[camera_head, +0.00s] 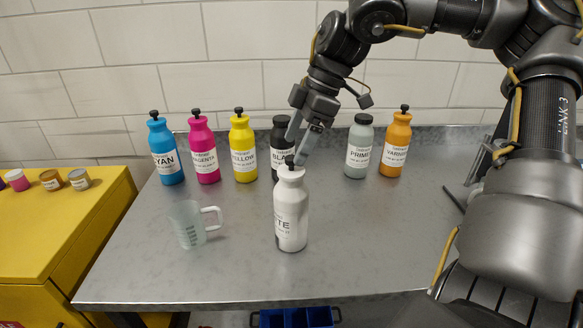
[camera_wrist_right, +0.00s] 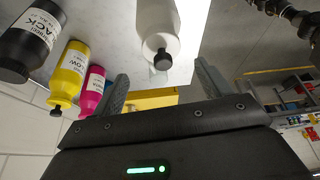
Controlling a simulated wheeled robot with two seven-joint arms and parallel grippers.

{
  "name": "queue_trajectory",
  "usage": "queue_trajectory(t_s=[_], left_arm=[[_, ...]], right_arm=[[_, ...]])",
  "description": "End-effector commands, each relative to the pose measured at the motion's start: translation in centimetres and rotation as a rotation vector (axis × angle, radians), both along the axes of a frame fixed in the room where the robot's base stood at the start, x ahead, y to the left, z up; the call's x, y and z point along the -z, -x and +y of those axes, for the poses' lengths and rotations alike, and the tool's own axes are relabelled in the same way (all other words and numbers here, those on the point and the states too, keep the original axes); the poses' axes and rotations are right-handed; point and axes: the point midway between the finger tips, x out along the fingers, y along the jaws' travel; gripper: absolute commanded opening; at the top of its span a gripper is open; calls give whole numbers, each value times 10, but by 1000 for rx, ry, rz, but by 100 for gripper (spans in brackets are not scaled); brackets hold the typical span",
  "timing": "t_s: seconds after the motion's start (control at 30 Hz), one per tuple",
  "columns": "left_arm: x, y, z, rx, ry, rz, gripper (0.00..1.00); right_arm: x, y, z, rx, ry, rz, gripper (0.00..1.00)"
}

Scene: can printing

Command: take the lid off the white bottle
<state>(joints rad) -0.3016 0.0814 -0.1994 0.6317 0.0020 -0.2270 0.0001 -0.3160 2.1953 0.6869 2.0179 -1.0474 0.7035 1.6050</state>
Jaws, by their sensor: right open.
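The white bottle (camera_head: 291,212) stands upright on the metal table, near the middle. Its small black lid (camera_head: 290,161) is on top. My right gripper (camera_head: 306,137) is just above and behind the lid, with its fingers apart and nothing held. In the right wrist view the gripper (camera_wrist_right: 164,84) has the black lid (camera_wrist_right: 162,60) in line between its open fingers, a little beyond them, with the white bottle (camera_wrist_right: 157,26) behind it. Whether a finger touches the lid cannot be told. My left gripper is not in view.
Cyan (camera_head: 165,152), magenta (camera_head: 204,153), yellow (camera_head: 243,153), black (camera_head: 281,130), grey (camera_head: 359,152) and orange (camera_head: 395,149) bottles stand along the back. A clear measuring jug (camera_head: 188,226) is left of the white bottle. The table front right (camera_head: 370,250) is clear.

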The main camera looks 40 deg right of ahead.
Motion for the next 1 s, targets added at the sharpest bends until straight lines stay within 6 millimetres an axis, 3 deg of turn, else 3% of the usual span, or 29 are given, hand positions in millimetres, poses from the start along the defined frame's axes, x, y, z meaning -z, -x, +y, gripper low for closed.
queue_trajectory(t_s=[0.23, 0.57, 0.93, 1.0], left_arm=[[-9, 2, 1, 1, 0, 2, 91], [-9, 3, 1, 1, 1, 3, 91], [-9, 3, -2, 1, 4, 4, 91], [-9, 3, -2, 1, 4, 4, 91]], right_arm=[[33, -1, 15, -1, -1, 5, 77], [40, -3, 17, 1, -2, 1, 77], [40, -3, 17, 1, -1, 1, 30], [40, -3, 17, 1, -1, 1, 29]])
